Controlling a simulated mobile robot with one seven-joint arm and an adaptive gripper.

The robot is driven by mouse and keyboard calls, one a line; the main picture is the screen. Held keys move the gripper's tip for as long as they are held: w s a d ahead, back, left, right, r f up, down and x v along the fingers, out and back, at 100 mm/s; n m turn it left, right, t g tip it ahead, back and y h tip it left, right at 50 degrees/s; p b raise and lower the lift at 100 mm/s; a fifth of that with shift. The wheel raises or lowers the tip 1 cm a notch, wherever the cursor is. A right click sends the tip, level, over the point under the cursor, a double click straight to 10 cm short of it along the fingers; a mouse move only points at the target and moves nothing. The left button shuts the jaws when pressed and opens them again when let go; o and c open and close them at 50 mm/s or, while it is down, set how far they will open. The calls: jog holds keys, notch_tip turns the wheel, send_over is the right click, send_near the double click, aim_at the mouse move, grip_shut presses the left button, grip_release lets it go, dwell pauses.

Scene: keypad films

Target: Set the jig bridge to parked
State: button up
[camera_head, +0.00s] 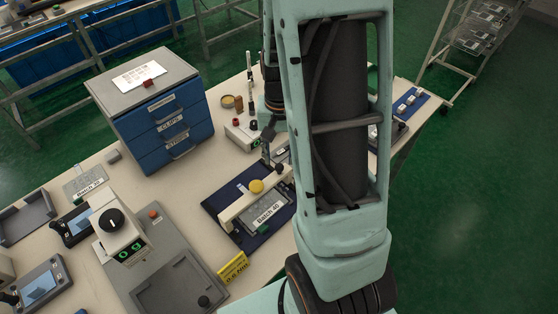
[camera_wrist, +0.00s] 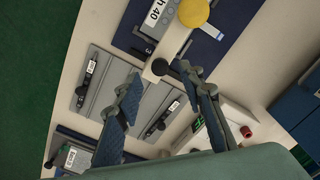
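The jig bridge (camera_head: 240,206) is a cream bar with a round yellow knob (camera_head: 257,186). It lies across a grey plate labelled Batch 40 (camera_head: 267,213) on a dark blue mat (camera_head: 222,199). In the wrist view the bridge (camera_wrist: 170,45) runs down from beside the yellow knob (camera_wrist: 195,12) to a black ball-ended part (camera_wrist: 160,67). My gripper (camera_wrist: 161,75) is open, its two blue-padded fingers spread, with nothing between them. Its tips appear near the black-ended part; I cannot tell whether they touch. My arm hides part of the bench in the head view.
A blue drawer cabinet (camera_head: 155,108) stands behind and left of the jig. A grey device with a black dial (camera_head: 112,221) and a yellow torque card (camera_head: 232,267) are at the left and front. A grey tray with dark bars (camera_wrist: 120,90) lies below the gripper in the wrist view.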

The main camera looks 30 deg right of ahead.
aim_at(279, 166)
jog(key=shift+f, duration=1.85)
jog(key=shift+c, duration=0.6)
grip_shut()
